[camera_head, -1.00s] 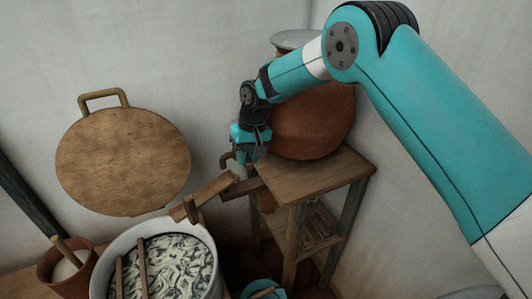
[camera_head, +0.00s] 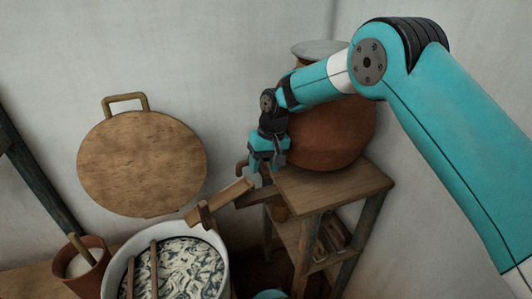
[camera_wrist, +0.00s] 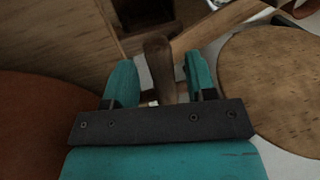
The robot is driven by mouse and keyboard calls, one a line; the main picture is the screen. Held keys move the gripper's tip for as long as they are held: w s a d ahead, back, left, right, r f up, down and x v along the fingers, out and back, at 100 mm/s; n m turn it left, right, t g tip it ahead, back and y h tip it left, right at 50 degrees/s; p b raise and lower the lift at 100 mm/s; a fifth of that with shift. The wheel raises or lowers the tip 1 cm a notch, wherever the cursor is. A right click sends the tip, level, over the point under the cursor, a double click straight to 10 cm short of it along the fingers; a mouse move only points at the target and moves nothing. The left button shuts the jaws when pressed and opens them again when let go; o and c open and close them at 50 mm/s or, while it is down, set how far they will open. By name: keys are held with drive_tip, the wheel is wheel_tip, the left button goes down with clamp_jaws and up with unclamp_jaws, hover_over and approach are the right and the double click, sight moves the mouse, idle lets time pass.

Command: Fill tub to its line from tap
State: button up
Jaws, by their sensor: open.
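A brown clay water jar (camera_head: 325,145) with a pale lid stands on a wooden stand. My gripper (camera_head: 262,172) is at the jar's left side, pointing down, by a brown tap (camera_head: 242,168) that it partly hides. In the wrist view my gripper (camera_wrist: 160,82) is open, with the dark wooden tap handle (camera_wrist: 158,62) between its fingers; contact is not clear. A wooden trough (camera_head: 228,195) slopes from below the tap towards the white tub (camera_head: 222,243). The tub holds black-and-white patterned contents with two sticks across it. I cannot make out its line or any running water.
A round wooden lid (camera_head: 142,165) with a handle leans on the wall, behind the tub. A small clay pot (camera_head: 88,274) with a stick stands left of the tub. The wooden stand (camera_head: 350,187) has a lower shelf with small items.

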drive_tip(key=w+d+r, duration=0.1)
drive_tip(key=d+r, duration=0.2)
drive_tip(key=r, duration=1.4)
drive_tip(key=shift+d, duration=0.1)
drive_tip(key=s+d+r+n+y, duration=0.1)
drive_tip(key=s+r, duration=0.2)
drive_tip(key=s, duration=0.5)
drive_tip(key=s+d+r+n, duration=0.1)
drive_tip(key=s+d+r, duration=0.15)
drive_tip(key=s, duration=0.55)
drive_tip(key=s+d+f, duration=0.2)
drive_tip(key=s, duration=0.8)
drive_tip(key=s+d+f+n+y, duration=0.1)
drive_tip(key=s, duration=0.9)
drive_tip(key=shift+d+f+n+t, duration=0.3)
drive_tip(key=shift+d+f, duration=0.05)
drive_tip(key=shift+f, duration=0.05)
